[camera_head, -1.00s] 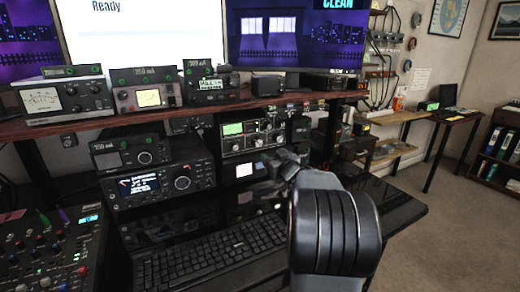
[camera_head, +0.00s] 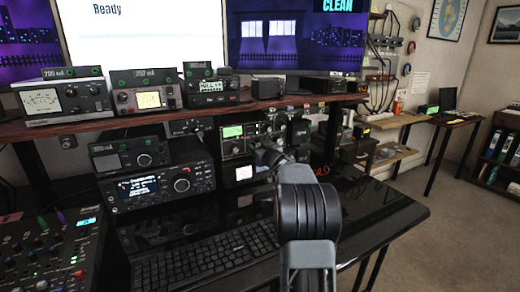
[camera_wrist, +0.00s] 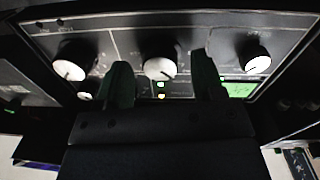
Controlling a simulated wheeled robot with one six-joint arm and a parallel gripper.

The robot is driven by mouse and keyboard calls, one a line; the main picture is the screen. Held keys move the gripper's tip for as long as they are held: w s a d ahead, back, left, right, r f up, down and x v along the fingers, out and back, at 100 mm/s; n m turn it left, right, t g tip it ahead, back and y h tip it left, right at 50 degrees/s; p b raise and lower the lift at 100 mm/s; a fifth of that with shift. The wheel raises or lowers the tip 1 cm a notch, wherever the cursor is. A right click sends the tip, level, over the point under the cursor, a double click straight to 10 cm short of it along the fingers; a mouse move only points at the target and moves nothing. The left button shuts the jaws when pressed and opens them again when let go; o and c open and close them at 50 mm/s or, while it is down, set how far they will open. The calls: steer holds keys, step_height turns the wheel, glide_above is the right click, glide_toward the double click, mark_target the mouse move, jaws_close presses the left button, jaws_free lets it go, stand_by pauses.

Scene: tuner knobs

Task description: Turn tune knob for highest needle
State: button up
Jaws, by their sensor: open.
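In the wrist view my gripper (camera_wrist: 164,85) is open. Its two dark fingers point at a dark panel, one on each side of a white-faced middle knob (camera_wrist: 160,67); I cannot tell whether they touch it. A left knob (camera_wrist: 72,62) and a right knob (camera_wrist: 257,60) sit apart from the fingers. In the head view my gripper (camera_head: 268,156) is at the front of a radio with a green display (camera_head: 232,131), and my arm hides part of its face. A white-faced meter (camera_head: 41,101) and a yellow-lit meter (camera_head: 148,99) stand on the shelf; their needles are too small to read.
A larger radio (camera_head: 160,186) stands left of my gripper, with a keyboard (camera_head: 208,256) below. The wooden shelf (camera_head: 120,122) runs above the gripper. A mixer (camera_head: 48,258) is at lower left. The desk's right part (camera_head: 385,212) is clear.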

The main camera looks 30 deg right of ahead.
steer(key=shift+c, duration=0.3)
steer(key=c, duration=0.9)
steer(key=shift+o, duration=0.2)
steer(key=shift+n+b, duration=0.65)
steer(key=shift+n, duration=1.45)
steer(key=o, duration=0.9)
steer(key=s, duration=0.4)
steer(key=s+a, duration=0.1)
steer(key=s, duration=0.4)
steer(key=s+a+p, duration=0.1)
steer(key=s, duration=0.3)
steer(key=shift+s+a+f, duration=0.1)
steer(key=shift+s+a, duration=0.1)
steer(key=shift+s, duration=0.15)
steer(key=shift+o, duration=0.2)
